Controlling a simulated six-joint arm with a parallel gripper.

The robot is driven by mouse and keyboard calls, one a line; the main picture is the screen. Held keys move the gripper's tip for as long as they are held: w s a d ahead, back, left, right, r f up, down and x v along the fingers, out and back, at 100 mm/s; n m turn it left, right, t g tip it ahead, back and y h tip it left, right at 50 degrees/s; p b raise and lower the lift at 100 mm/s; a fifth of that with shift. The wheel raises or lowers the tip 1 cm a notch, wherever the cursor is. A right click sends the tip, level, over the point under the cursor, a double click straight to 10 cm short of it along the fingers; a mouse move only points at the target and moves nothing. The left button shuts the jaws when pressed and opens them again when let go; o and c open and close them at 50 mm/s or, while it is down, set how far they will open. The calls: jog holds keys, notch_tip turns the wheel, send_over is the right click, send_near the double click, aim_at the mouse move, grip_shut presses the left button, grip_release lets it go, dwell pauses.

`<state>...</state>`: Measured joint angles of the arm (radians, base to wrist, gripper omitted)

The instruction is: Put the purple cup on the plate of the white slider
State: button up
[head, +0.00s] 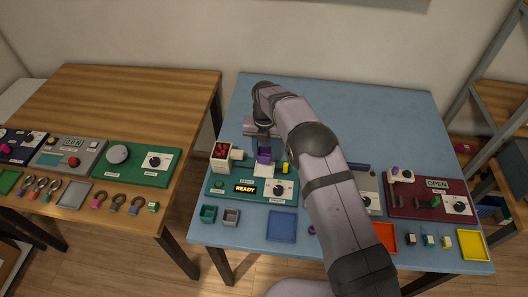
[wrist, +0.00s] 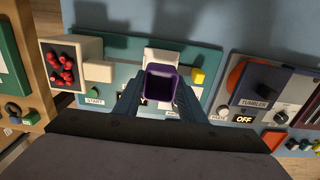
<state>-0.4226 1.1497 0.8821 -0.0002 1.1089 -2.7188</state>
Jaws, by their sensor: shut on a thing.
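The purple cup (wrist: 161,84) is between the fingers of my gripper (wrist: 160,98) in the wrist view, its open top facing the camera. It looks empty. In the head view the cup (head: 264,153) shows below my gripper (head: 262,138), over the back of the green panel. My gripper is shut on the cup. A white piece (wrist: 162,56), which seems to be the white slider, shows just behind the cup in the wrist view. The cup and fingers hide part of it. I cannot tell whether the cup touches it.
A white box of red balls (head: 221,153) with a side spout stands left of the cup. A yellow block (head: 285,168) is close on the right. The green panel (head: 214,187) carries a READY display and a knob. A maroon panel (head: 400,205) lies farther right.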

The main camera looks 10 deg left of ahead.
aim_at(265, 169)
jog(key=shift+f+b, duration=1.55)
jog(key=shift+f, duration=1.05)
jog(key=shift+f+b, duration=0.25)
jog(key=shift+b, duration=0.05)
jog(key=o, duration=1.1)
jog(key=shift+r, duration=0.2)
jog(key=shift+r+p, duration=0.8)
jog(key=shift+r, duration=0.55)
jog(key=shift+r+p, duration=2.5)
jog(key=shift+r, duration=1.45)
